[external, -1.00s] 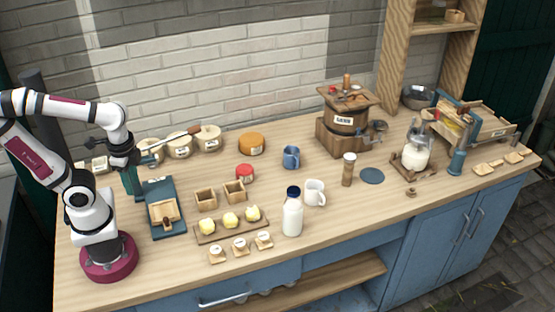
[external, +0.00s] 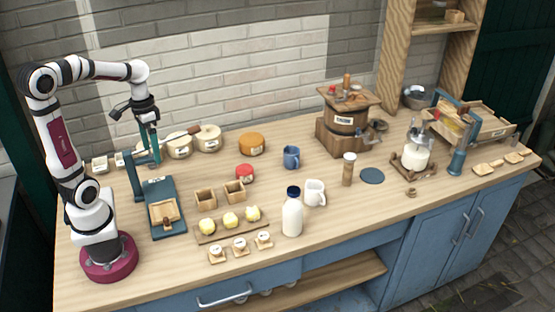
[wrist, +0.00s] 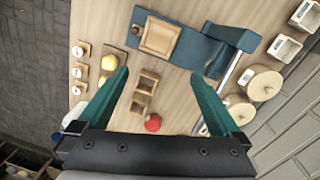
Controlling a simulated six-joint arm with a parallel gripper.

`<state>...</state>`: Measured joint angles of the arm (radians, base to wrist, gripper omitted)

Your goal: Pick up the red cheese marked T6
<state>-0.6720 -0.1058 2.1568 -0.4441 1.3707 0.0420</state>
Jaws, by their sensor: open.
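The red cheese (external: 245,173) is a small round piece on the table, right of the blue press-like stand and in front of the orange cheese wheel. Its mark is too small to read. In the wrist view the red cheese (wrist: 153,123) lies below the middle, between my two fingers but well beneath them. My gripper (external: 151,158) is raised over the back left of the table, left of the red cheese and apart from it. In the wrist view my gripper (wrist: 160,95) has its two green fingers wide apart with nothing between them.
Two wooden boxes (external: 206,198) stand just in front of the red cheese. The orange wheel (external: 251,144) and pale round crocks (external: 208,138) stand behind. The blue stand (external: 162,208) is left, and a board with yellow pieces (external: 205,237) is in front.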

